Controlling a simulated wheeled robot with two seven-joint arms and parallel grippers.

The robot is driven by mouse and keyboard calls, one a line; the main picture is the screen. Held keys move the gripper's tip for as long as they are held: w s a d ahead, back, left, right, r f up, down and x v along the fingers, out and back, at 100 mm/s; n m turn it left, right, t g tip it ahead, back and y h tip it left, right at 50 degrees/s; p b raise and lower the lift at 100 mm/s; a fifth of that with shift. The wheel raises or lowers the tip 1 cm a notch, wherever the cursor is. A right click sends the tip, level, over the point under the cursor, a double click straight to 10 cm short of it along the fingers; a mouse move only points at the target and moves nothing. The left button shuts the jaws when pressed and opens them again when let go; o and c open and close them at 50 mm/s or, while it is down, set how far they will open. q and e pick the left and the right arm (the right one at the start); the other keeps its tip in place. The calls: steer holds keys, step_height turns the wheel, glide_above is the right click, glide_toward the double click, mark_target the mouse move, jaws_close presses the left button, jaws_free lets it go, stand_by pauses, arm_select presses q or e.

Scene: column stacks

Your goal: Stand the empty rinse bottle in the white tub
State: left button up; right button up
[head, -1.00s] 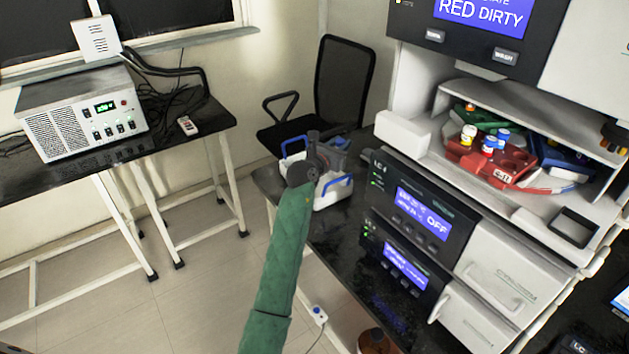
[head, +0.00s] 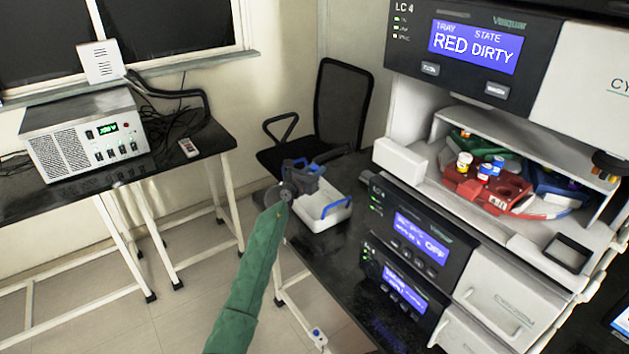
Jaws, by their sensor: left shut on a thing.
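The white tub (head: 319,219) with blue handles (head: 337,207) stands on the dark bench, left of the stacked instruments. My left gripper (head: 308,172), dark grey at the end of a green-sleeved arm, is over the back left part of the tub. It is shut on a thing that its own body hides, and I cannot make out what. Whether that thing touches the tub cannot be told. I cannot pick out the rinse bottle for certain. My right gripper is not in view.
A stack of instruments with an OFF display (head: 418,232) stands right of the tub. Above it, an open bay holds a red rack (head: 487,187) with vials. A black chair (head: 342,105) is behind the bench. A side table with a grey power unit (head: 88,140) is at left.

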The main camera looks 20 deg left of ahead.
arm_select(q)
step_height(320, 180, down, 4)
steer(key=shift+a+f, duration=0.1)
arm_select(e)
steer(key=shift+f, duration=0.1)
arm_select(q)
steer(key=shift+f, duration=0.15)
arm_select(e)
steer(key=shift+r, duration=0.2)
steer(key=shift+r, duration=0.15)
arm_select(q)
steer(key=shift+f, duration=0.2)
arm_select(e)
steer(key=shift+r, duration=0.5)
arm_select(q)
steer(key=shift+f, duration=0.1)
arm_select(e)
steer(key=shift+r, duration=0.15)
arm_select(q)
steer(key=shift+f+b, duration=0.1)
steer(key=shift+b, duration=0.2)
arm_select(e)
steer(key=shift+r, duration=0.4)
